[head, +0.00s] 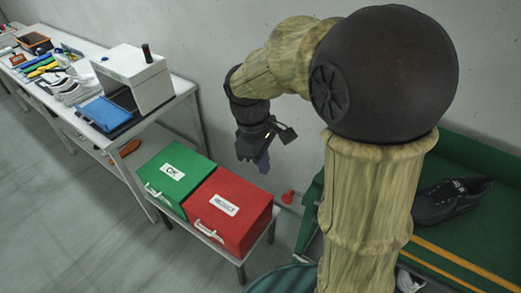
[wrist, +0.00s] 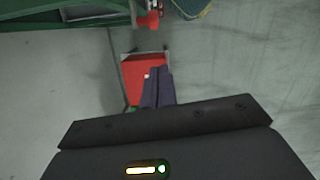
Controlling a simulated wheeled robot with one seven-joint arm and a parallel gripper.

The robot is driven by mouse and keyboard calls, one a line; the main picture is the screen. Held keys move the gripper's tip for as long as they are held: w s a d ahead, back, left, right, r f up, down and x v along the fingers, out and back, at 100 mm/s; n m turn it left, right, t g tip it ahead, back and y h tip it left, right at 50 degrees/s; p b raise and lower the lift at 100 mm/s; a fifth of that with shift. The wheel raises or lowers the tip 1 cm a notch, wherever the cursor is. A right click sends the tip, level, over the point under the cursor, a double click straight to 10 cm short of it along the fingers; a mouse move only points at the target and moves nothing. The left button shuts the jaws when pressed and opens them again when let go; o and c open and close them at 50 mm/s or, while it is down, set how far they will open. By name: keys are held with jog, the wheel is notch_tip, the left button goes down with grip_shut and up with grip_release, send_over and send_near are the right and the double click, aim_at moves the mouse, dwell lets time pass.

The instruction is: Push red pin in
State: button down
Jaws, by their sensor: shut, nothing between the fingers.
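The red pin (head: 288,196) is a small red knob low at the left end of the green conveyor frame. In the wrist view a red part (wrist: 150,20) on the green frame at the top edge looks like the same pin; how far it sticks out is unclear. My gripper (head: 263,166) hangs above the back of the red box, up and left of the pin and apart from it. Its dark purple fingers (wrist: 157,88) are shut and empty in the wrist view.
A green box (head: 175,176) labelled OK and a red box (head: 231,212) stand on a low stand. The green conveyor (head: 465,165) at right carries a black shoe (head: 452,200). A long table (head: 178,88) with a white box (head: 135,72) runs along the wall. Open floor lies in front.

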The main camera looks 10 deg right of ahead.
jog(key=r, duration=0.2)
jog(key=a+r, duration=0.1)
jog(key=r, duration=0.1)
jog(key=shift+w+r+b, duration=0.1)
jog(key=shift+w+b, duration=0.1)
jog(key=shift+b, duration=0.1)
jog(key=shift+w, duration=0.1)
